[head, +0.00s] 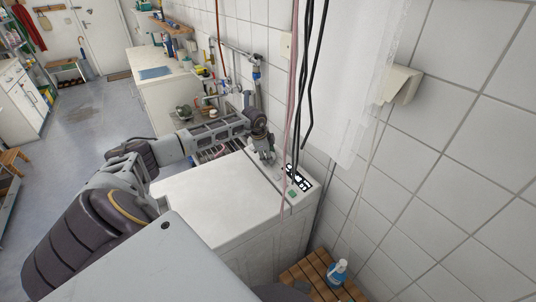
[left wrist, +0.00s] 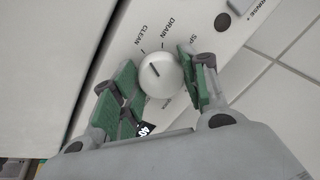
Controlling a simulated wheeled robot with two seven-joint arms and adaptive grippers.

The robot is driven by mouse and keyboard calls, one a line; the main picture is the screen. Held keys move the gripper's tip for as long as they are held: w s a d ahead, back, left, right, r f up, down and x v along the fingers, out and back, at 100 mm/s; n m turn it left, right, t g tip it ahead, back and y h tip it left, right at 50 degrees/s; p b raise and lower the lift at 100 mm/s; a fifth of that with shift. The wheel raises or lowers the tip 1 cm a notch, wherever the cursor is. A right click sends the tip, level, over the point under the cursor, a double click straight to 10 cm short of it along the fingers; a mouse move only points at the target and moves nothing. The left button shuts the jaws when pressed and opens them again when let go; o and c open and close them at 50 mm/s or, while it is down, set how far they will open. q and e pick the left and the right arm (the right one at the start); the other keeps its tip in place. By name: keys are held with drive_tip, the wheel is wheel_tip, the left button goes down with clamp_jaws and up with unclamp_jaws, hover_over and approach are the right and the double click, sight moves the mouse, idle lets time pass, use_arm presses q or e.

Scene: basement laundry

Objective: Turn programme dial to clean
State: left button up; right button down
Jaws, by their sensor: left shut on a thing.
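The white round programme dial (left wrist: 166,76) sits on the machine's light control panel (left wrist: 118,40) in the left wrist view. Its dark pointer mark is on the left part of its face, angled toward the upper left. CLEAN, DRAIN and other partly hidden labels are printed around it. My left gripper (left wrist: 157,70) has its green-padded fingers on both sides of the dial, shut on it. In the head view my left gripper (head: 267,157) reaches the back panel of the white machine (head: 205,196); the dial is hidden there. My right gripper is not in view.
Dark and pink cables (head: 297,90) hang in front of the panel. A wooden slatted stool (head: 308,275) with a blue bottle (head: 337,271) stands to the right of the machine. The tiled wall (head: 455,130) is close behind. Open floor lies to the left.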

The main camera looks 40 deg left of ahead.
use_arm(q)
drive_tip(key=shift+n, duration=0.6)
drive_tip(key=o, duration=1)
drive_tip(key=shift+o, duration=0.2)
drive_tip(key=shift+r, duration=0.15)
drive_tip(key=v, duration=1.1)
drive_tip(key=shift+s+r, duration=0.15)
drive_tip(key=shift+r, duration=0.2)
